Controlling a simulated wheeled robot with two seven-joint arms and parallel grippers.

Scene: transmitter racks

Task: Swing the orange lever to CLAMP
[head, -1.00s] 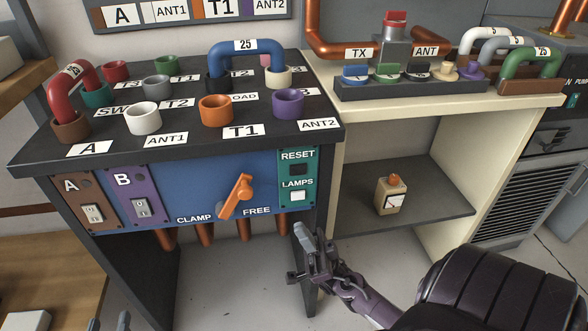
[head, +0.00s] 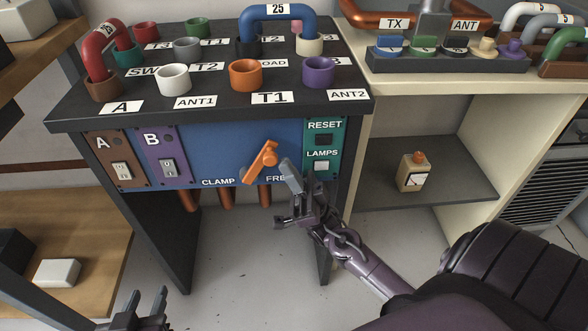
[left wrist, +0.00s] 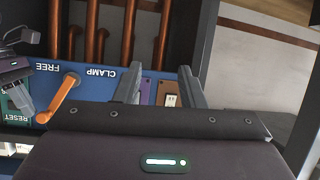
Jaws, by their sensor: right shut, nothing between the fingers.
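The orange lever (head: 262,162) is on the blue front panel (head: 215,145) of the black-topped rack. It slants from upper right to lower left, its lower end between the CLAMP label (head: 218,182) and the FREE label (head: 273,178). The lever also shows in the left wrist view (left wrist: 58,98), where the panel is upside down. My right gripper (head: 290,177) is shut and empty just right of the lever, partly covering FREE; contact cannot be told. My left gripper (head: 147,298) is open and empty, low in front of the rack. Its fingers (left wrist: 160,88) stand apart in the left wrist view.
A green RESET/LAMPS plate (head: 322,150) is right of the lever; brown (head: 115,160) and purple (head: 163,158) switch plates are left. Copper pipes (head: 227,198) hang below. A wooden shelf (head: 95,260) stands left; a small meter box (head: 414,172) sits on the right shelf.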

